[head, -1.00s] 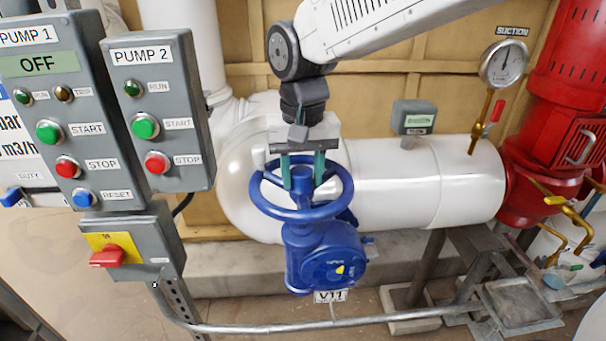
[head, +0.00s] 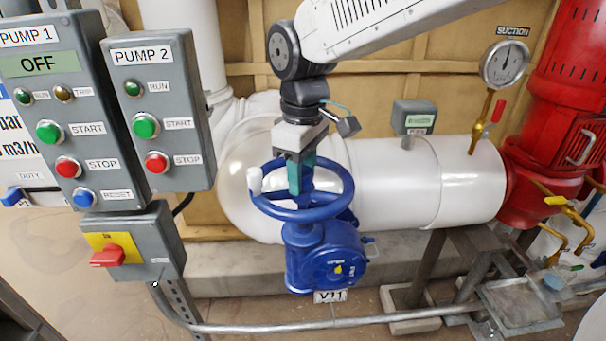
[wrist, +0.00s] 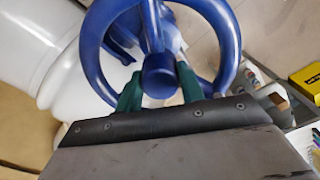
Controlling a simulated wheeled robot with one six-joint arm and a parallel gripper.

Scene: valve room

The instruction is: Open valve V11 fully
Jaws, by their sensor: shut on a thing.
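Valve V11 (head: 322,260) is a blue valve with a flat blue handwheel (head: 300,214) on top and a V11 tag (head: 331,296) below. A pale knob (head: 254,182) stands at the wheel's left rim. My gripper (head: 300,184) points down into the wheel from above, its green fingers turned nearly in line with the head view. In the wrist view, the fingers (wrist: 160,84) stand on either side of the round hub (wrist: 158,76), shut on the handwheel at its middle. The far finger is mostly hidden in the head view.
Grey control boxes for Pump 1 (head: 50,120) and Pump 2 (head: 160,120) stand at the left. A white pipe (head: 400,185) runs behind the valve to a red pump (head: 540,170). A suction gauge (head: 505,65) rises at the right. A conduit (head: 370,321) crosses low in front.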

